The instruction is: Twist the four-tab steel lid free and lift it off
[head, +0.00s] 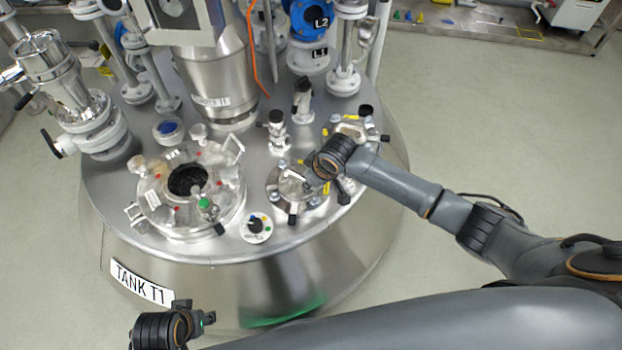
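The steel lid (283,188) sits on a round port on top of tank T1, right of centre. Dark-tipped tabs stand out around its rim, and part of it is hidden by my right gripper. My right gripper (311,183) reaches in from the right and points down over the lid. Its fingers are at or just above the lid's middle; contact and opening are too small to tell. My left gripper (207,319) is low at the left, in front of the tank and well apart from the lid. Its fingers are too small to judge.
Another fitting (354,129) lies close behind my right wrist. A steel column (222,85) and blue valve (310,18) rise behind. Floor at right is clear.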

